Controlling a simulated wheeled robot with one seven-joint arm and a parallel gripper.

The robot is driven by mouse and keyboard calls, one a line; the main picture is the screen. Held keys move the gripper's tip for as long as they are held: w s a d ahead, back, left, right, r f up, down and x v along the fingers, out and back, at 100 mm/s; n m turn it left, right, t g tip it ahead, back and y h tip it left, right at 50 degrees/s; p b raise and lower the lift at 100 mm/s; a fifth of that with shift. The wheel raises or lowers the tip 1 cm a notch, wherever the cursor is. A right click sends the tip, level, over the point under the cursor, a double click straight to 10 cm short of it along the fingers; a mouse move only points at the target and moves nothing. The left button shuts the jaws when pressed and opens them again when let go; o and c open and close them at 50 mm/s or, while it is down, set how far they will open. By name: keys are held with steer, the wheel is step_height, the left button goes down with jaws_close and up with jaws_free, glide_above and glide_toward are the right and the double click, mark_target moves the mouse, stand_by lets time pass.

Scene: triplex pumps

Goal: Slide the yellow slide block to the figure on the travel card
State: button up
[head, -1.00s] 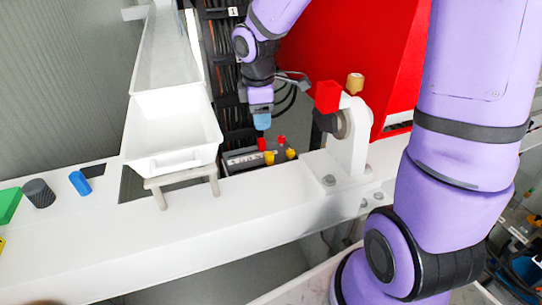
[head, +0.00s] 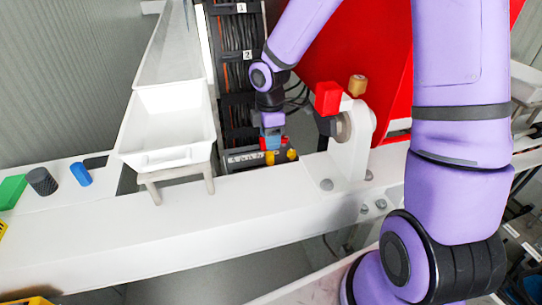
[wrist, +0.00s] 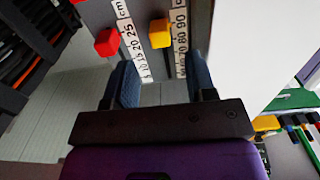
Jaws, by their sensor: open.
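The yellow slide block (wrist: 160,34) stands on a grey scale box, left of a white cm scale (wrist: 181,30) in the wrist view. It lies beside the upper figures of that scale, near 80 or 70; the exact reading is unclear. My gripper (wrist: 160,70) is open and empty. Its two fingers straddle the yellow block's line of travel, short of the block and apart from it. In the head view my gripper (head: 272,141) is low over the scale box (head: 243,160). I cannot make out a travel card.
A red block (wrist: 107,41) stands left of the yellow one, beside a second scale (wrist: 130,35). A white wall edge (wrist: 240,45) is close on the right. A white tray (head: 165,160) and a white bracket (head: 348,140) flank the box in the head view.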

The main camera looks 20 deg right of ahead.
mark_target(270, 154)
step_height(270, 154, down, 7)
steer(key=shift+f, duration=0.15)
stand_by(0.4)
